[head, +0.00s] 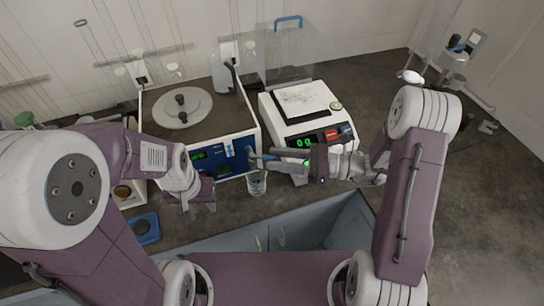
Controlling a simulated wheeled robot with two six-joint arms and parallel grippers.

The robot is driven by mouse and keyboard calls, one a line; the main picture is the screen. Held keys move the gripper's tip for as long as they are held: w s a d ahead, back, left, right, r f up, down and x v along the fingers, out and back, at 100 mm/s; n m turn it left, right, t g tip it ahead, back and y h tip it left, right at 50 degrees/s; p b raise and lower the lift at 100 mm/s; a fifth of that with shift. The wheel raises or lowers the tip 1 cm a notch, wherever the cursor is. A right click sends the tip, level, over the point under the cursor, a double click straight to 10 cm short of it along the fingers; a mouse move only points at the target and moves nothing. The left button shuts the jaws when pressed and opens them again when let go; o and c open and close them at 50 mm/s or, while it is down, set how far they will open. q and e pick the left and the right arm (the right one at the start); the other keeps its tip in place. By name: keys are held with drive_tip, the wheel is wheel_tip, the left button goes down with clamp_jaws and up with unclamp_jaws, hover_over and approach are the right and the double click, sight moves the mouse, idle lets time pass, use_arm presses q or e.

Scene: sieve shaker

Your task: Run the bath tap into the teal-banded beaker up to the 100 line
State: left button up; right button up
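The water bath (238,146) is a white box with a blue front panel and a small green display. A small clear beaker (257,186) stands upright close in front of the bath's right front corner. Its band, its lines and any water level are too small to read. My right gripper (256,159) reaches in from the right, its fingers just above the beaker at the bath's front corner. The tap is hidden or too small to tell there, and so is the gap between these fingers. My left gripper (198,207) points down in front of the bath, fingers apart and empty.
A white balance (314,125) with a green display stands right of the bath. A round grey lid (183,108) with a black knob sits on the bath. A blue square-framed item (145,229) lies at left. A grey-blue sink (345,222) opens in front. The counter at right is mostly clear.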

drive_tip(key=shift+w+a, duration=0.2)
drive_tip(key=shift+a, duration=0.75)
clamp_jaws()
idle(0.7)
